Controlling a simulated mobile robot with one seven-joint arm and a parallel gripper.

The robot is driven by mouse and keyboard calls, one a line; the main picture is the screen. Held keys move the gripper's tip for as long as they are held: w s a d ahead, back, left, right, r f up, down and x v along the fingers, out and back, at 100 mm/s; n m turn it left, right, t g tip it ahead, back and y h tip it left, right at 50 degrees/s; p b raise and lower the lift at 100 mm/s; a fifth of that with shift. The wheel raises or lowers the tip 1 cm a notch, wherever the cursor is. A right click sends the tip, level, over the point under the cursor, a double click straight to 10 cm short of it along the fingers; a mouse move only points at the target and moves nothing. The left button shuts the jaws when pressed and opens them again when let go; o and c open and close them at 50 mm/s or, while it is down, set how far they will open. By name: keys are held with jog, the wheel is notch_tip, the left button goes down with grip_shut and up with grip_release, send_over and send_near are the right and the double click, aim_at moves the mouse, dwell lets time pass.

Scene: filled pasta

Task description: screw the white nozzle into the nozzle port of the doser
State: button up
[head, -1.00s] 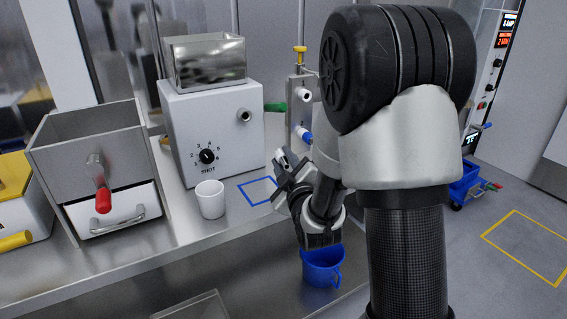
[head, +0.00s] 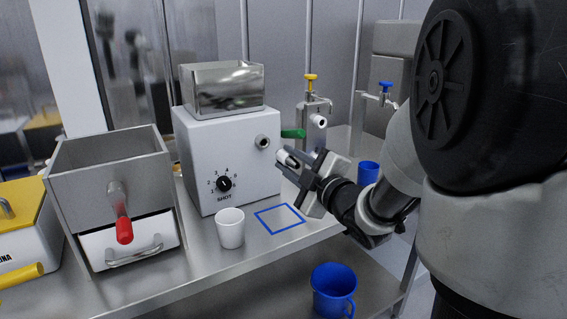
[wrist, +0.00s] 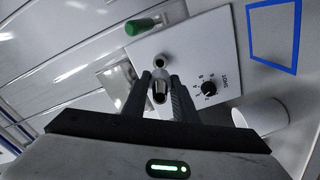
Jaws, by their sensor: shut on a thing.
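The doser (head: 228,165) is a white box with a steel hopper on top and a black SHOT dial. Its nozzle port (head: 262,141) is a short round stub on the upper right of the front face. My gripper (head: 290,160) is to the right of the port and a little lower in the head view, apart from it. It is shut on the white nozzle (head: 285,156), whose end sticks out between the fingertips. In the wrist view the nozzle (wrist: 160,93) sits between the fingers, nearly lined up with the port (wrist: 160,63) beyond it. The fingers hide part of the nozzle.
A white cup (head: 230,229) stands before the doser, beside a blue square outline (head: 280,219) on the bench. A green handle (head: 293,133) and a metal fitting with a yellow knob (head: 311,79) are behind my gripper. A blue mug (head: 333,290) stands lower down.

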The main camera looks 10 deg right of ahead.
jog(key=shift+f+b, duration=0.1)
jog(key=shift+b, duration=0.2)
jog(key=shift+b+x, duration=0.85)
jog(key=shift+x, duration=2.05)
jog(key=shift+b, duration=0.95)
jog(key=shift+b+x, duration=0.5)
jog(key=shift+x, duration=0.65)
dwell(0.7)
jog(key=o, duration=1.4)
